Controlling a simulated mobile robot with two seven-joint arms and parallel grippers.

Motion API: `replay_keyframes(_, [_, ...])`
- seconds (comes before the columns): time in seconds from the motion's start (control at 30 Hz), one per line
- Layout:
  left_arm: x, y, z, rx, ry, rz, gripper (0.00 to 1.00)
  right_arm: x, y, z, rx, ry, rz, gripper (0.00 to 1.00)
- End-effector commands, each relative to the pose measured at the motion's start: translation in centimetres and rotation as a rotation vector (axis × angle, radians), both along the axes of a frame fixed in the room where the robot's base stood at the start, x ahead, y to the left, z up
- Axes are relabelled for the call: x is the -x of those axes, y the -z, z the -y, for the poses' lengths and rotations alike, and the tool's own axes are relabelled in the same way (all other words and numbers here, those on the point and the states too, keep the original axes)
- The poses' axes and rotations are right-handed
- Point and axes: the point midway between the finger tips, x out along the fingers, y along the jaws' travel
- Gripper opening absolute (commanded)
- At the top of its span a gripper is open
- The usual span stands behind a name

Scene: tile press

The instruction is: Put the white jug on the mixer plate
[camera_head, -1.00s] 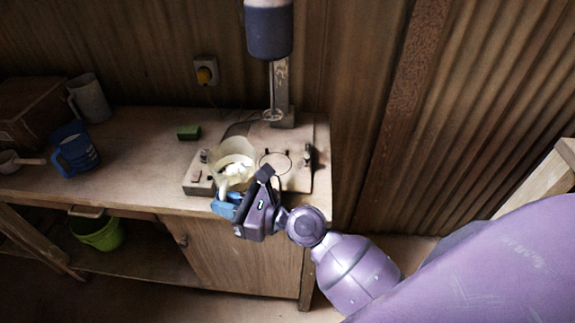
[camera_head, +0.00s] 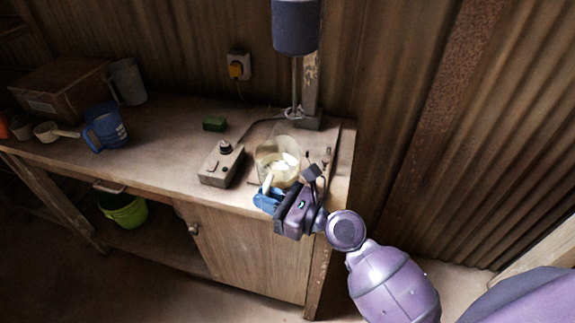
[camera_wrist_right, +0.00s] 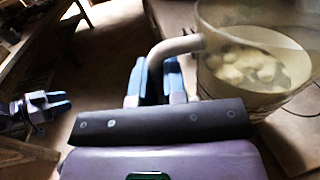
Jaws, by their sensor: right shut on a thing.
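The white jug (camera_head: 266,153) is a translucent pale vessel with whitish lumps inside. In the head view it is over the mixer plate (camera_head: 335,155), in front of the mixer post; I cannot tell whether its base touches. My right gripper (camera_head: 272,198), with blue fingers, is shut on the jug's handle from the front. In the right wrist view the handle (camera_wrist_right: 175,47) runs between the fingers (camera_wrist_right: 160,82), and the jug (camera_wrist_right: 255,85) is at the upper right. What seems to be my left gripper (camera_wrist_right: 47,105) shows at the left; its opening is unclear.
The dark mixer head (camera_head: 296,27) hangs above the plate on its post (camera_head: 310,85). A control box (camera_head: 221,165) stands left of the plate, with a green block (camera_head: 214,124) behind. A blue jug (camera_head: 104,128), grey jug (camera_head: 128,82) and cardboard box (camera_head: 60,88) are farther left.

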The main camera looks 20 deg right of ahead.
Motion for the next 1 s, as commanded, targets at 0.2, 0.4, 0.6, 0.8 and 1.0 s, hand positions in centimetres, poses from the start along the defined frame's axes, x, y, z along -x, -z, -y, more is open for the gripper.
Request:
replay_keyframes(0.2, [0.2, 1.2, 0.0, -0.001, 0.0, -0.012, 0.46, -3.8, 0.1, 2.6, 0.002, 0.001, 0.004, 0.0])
replay_keyframes(0.4, [0.1, 1.8, 0.1, -0.001, 0.002, -0.016, 0.46, -7.2, 0.1, 4.8, 0.002, 0.001, 0.002, 0.0])
replay_keyframes(0.6, [-0.5, 2.0, 0.2, 0.0, 0.007, -0.008, 0.46, -10.0, 0.1, 6.7, 0.001, 0.001, 0.002, 0.0])
replay_keyframes(0.8, [-0.6, 1.8, 0.3, 0.0, 0.009, -0.002, 0.46, -11.1, -0.1, 7.5, -0.001, 0.0, 0.002, 0.0])
replay_keyframes(1.0, [-0.3, 2.7, 0.3, -0.001, 0.01, -0.013, 0.46, -11.1, 1.6, 7.5, -0.001, 0.0, -0.001, 0.0])
